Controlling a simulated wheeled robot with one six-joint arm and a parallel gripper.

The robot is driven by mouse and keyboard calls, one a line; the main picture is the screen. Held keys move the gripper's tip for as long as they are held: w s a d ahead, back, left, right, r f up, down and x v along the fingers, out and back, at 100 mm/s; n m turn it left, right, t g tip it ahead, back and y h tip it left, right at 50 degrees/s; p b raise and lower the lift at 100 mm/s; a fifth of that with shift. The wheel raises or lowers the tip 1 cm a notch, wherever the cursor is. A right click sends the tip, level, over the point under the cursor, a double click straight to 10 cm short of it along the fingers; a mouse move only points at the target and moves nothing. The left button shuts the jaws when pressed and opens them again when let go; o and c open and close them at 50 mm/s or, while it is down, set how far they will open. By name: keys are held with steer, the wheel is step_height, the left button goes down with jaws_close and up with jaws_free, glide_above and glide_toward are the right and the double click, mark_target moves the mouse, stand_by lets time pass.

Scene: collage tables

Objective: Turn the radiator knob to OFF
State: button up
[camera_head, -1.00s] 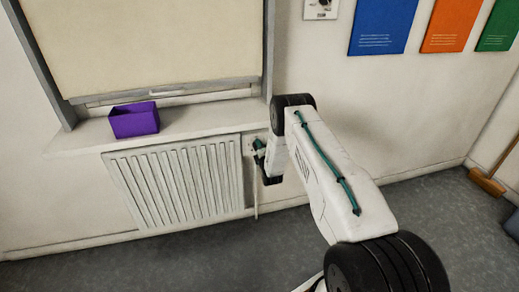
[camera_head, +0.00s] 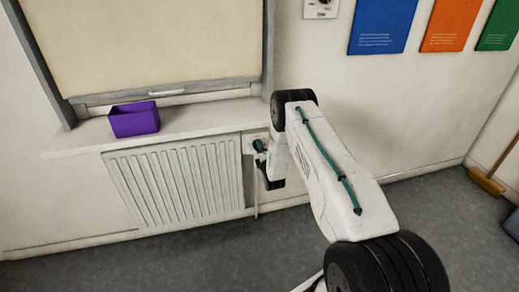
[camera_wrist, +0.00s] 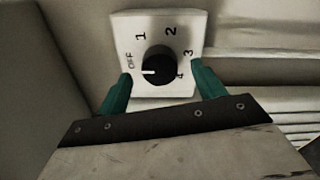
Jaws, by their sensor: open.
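The radiator knob (camera_wrist: 158,66) is a round black dial on a white plate (camera_wrist: 146,20) in the wrist view. Around it are the marks OFF, 1, 2, 3 and 4. Its white pointer line faces left, a little below the OFF mark. My gripper (camera_wrist: 160,88) is open, with one green finger on each side of the knob and visible gaps between them. I cannot tell how deep the fingertips reach. In the head view my gripper (camera_head: 260,152) is at the right end of the radiator (camera_head: 180,180), and the knob is hidden there.
A purple box (camera_head: 134,120) stands on the window sill (camera_head: 205,122) above the radiator. A pipe (camera_head: 256,200) runs down beside the radiator. Blue, orange and green posters hang on the right wall. The grey floor (camera_head: 240,255) in front is clear.

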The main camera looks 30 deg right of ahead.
steer(key=v, duration=0.4)
steer(key=shift+s+a, duration=0.1)
steer(key=shift+s, duration=0.25)
